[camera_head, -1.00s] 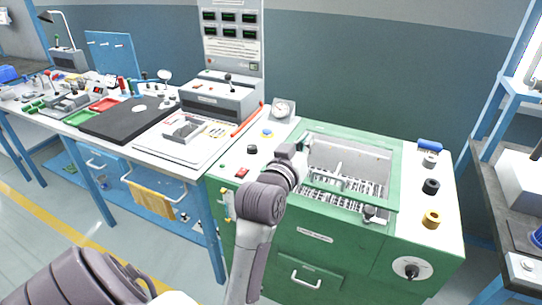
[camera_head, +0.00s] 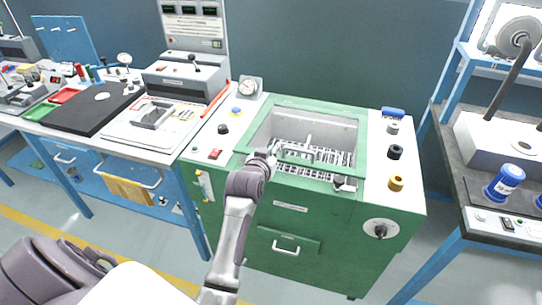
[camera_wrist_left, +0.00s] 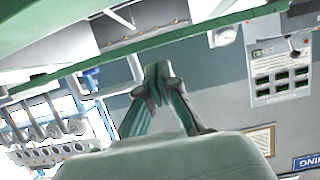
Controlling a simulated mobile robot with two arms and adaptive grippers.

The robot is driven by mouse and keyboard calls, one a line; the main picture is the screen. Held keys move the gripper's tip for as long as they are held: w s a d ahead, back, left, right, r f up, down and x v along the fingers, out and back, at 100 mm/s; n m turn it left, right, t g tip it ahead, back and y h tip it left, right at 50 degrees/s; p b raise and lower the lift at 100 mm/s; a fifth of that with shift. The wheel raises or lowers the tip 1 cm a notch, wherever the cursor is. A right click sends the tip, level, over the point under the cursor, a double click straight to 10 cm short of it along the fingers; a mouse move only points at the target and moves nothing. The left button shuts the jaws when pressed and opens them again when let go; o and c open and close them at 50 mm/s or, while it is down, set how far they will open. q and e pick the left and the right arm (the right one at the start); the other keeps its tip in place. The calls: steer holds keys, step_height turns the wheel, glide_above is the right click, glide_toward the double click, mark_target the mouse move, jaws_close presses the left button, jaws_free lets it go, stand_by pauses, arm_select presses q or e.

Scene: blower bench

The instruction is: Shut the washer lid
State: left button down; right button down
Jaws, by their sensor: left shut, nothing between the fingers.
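The washer (camera_head: 235,178) is a green cabinet with an open basin in its top. Metal racks (camera_head: 318,157) show inside, so the opening is uncovered. A green frame (camera_head: 310,104) borders the opening; I cannot tell which part of it is the lid. My left gripper (camera_head: 272,154) is at the basin's front left corner, and whether it touches the rim is unclear. In the left wrist view its fingers (camera_wrist_left: 158,78) are together and empty. A green edge (camera_wrist_left: 150,42) crosses above them there. My right gripper is out of view.
A workbench (camera_head: 150,130) adjoins on the left; another bench (camera_head: 455,200) stands right.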

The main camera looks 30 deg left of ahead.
arm_select(q)
steer(key=shift+s+f, duration=0.15)
steer(key=shift+f, duration=0.5)
